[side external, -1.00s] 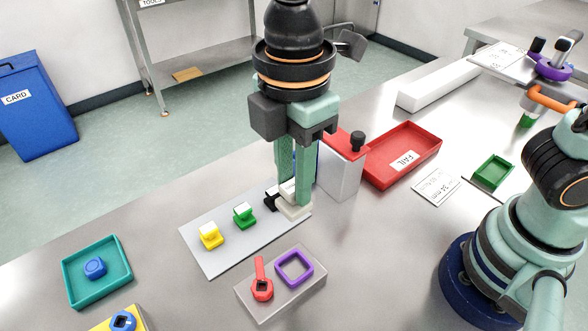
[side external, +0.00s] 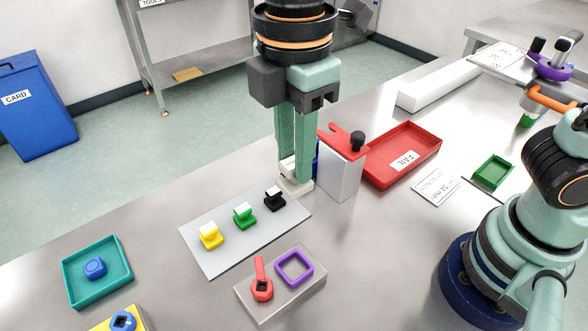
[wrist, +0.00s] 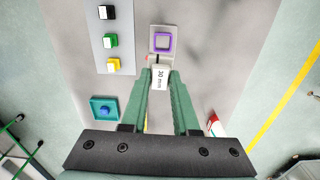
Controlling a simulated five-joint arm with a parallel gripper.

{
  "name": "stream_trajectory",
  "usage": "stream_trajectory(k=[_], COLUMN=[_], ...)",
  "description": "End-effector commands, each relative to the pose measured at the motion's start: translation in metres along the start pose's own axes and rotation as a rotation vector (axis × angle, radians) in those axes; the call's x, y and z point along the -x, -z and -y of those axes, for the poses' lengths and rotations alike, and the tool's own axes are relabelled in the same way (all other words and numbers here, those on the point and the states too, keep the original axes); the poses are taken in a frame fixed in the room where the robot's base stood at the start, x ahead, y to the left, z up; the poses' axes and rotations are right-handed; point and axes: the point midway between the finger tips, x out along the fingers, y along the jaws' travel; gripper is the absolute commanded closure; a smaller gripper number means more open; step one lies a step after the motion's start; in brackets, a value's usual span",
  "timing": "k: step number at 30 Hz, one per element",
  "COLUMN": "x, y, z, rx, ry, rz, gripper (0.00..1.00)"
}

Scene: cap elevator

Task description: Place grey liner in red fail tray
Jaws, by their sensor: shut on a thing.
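The grey liner (side external: 297,187) is pale grey with a white label. It is held between the green fingertips of my gripper (side external: 293,172), which is shut on it, above the far end of the pale mat. In the wrist view the liner (wrist: 160,77) shows its "30 mm" label between the fingertips. The fingers hide part of it in the side view. The red fail tray (side external: 376,178), with a "FAIL" label, lies to the right of my gripper, beyond a white block. No liner is visible in it.
The white block (side external: 339,178) with a red piece and black knob stands between my gripper and the tray. The mat (side external: 212,262) holds yellow, green and black liners. A grey block (side external: 285,300) carries a purple frame and a red ring. A green tray (side external: 493,172) is at right.

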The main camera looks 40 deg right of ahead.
Motion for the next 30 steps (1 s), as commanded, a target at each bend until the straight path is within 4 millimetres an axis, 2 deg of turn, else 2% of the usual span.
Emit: stream_trajectory(k=[5, 9, 15, 22, 27, 30], x=[-0.003, -0.006, -0.01, -0.015, -0.018, -0.02], y=[-0.038, -0.085, -0.16, -0.254, -0.32, -0.351], z=[-0.038, -0.072, -0.107, -0.124, -0.121, -0.115], rx=[-0.19, -0.397, -0.691, -1.028, -1.263, -1.374], ry=[0.001, 0.002, 0.001, 0.001, 0.002, 0.001], rz=[0.001, 0.002, 0.001, 0.001, 0.001, 0.001], gripper=[1.0, 1.0, 1.0, 1.0, 1.0, 1.0])
